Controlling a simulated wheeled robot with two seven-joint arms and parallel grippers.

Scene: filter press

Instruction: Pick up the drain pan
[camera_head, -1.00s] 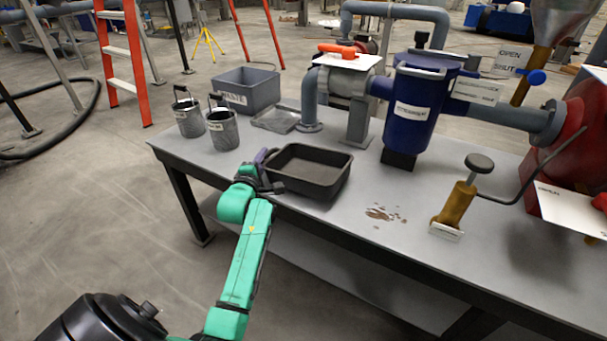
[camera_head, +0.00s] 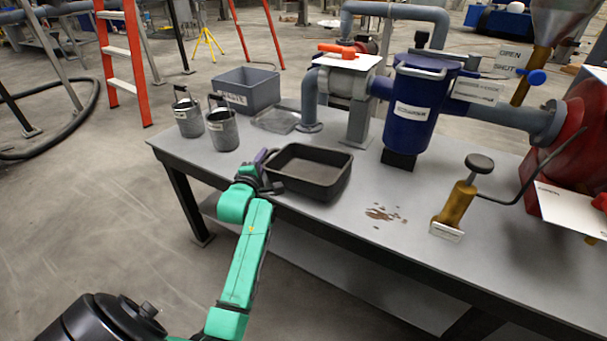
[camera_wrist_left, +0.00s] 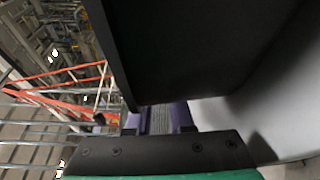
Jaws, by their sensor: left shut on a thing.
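The drain pan (camera_head: 308,172) is a black rectangular open tray near the front edge of the grey table. It looks empty and about level; I cannot tell if it is clear of the tabletop. My left gripper (camera_head: 263,163) is at the pan's left end, shut on its rim. In the left wrist view the pan's dark wall (camera_wrist_left: 195,50) fills the upper middle, between and above the purple fingers (camera_wrist_left: 158,118). My right gripper is not in view.
Two grey buckets (camera_head: 222,130), a grey waste bin (camera_head: 246,90) and a clear shallow tray (camera_head: 275,119) stand left and behind. A blue strainer (camera_head: 412,108) stands behind right.

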